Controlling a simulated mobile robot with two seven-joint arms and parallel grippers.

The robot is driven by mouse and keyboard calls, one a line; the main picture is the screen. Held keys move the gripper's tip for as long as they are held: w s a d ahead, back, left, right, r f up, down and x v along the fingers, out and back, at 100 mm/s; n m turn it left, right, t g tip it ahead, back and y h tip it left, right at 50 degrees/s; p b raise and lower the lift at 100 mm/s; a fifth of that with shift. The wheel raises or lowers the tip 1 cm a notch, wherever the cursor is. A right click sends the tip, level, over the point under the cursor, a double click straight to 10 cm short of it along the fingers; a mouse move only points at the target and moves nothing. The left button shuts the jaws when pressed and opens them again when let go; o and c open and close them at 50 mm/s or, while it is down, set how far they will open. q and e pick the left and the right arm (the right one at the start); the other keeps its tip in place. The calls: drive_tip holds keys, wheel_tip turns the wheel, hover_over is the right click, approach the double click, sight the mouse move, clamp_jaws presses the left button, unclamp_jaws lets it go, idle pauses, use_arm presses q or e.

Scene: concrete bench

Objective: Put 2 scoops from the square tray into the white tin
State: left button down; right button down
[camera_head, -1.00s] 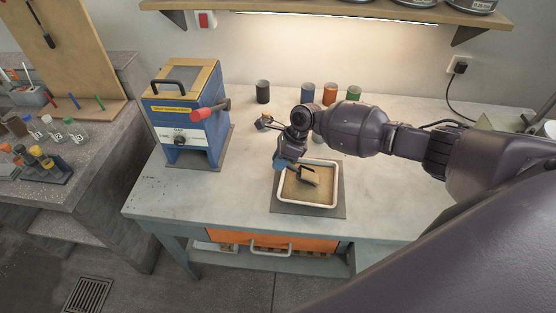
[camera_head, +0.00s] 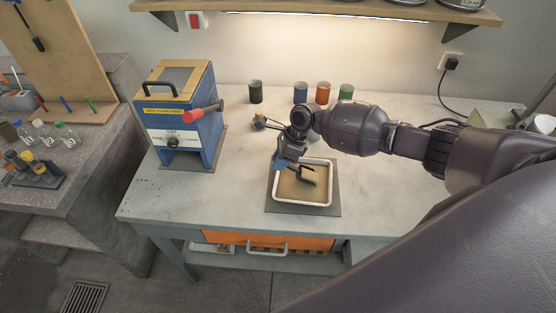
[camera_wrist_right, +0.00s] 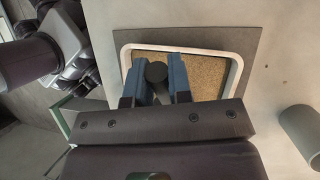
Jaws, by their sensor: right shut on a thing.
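The square tray (camera_head: 273,191) has a white rim and holds tan grains; it also shows in the wrist view (camera_wrist_right: 236,75). My right gripper (camera_head: 284,164) has blue fingers and is over the tray's left back part. In the wrist view, my right gripper (camera_wrist_right: 160,80) is shut on the dark handle (camera_wrist_right: 156,72) of a scoop. The scoop's head (camera_head: 307,174) is in the tray, low at the grains; how full it is I cannot tell. I cannot make out a white tin for sure; my right arm hides part of the bench. My left gripper is not seen.
A black tin (camera_head: 256,92), a blue tin (camera_head: 300,93), an orange tin (camera_head: 323,92) and a green tin (camera_head: 346,92) stand at the back. A blue box device (camera_head: 184,125) with a red-ended handle stands left. The bench between device and tray is clear.

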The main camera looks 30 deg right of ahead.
drive_tip(key=shift+s+d, duration=0.1)
drive_tip(key=shift+d, duration=0.05)
drive_tip(key=shift+r, duration=0.1)
idle(0.3)
drive_tip(key=shift+r+g+h, duration=0.8)
drive_tip(key=shift+r+h, duration=0.6)
drive_tip(key=shift+s+a+v, duration=0.1)
drive_tip(key=shift+a+v, duration=0.1)
drive_tip(key=shift+v, duration=0.7)
drive_tip(key=shift+s+a+v, duration=0.1)
drive_tip(key=shift+a+v, duration=0.1)
drive_tip(key=shift+v, duration=0.7)
drive_tip(key=shift+s+a+v, duration=0.1)
drive_tip(key=shift+a+v, duration=0.1)
drive_tip(key=shift+v, duration=0.7)
drive_tip(key=shift+r, duration=0.2)
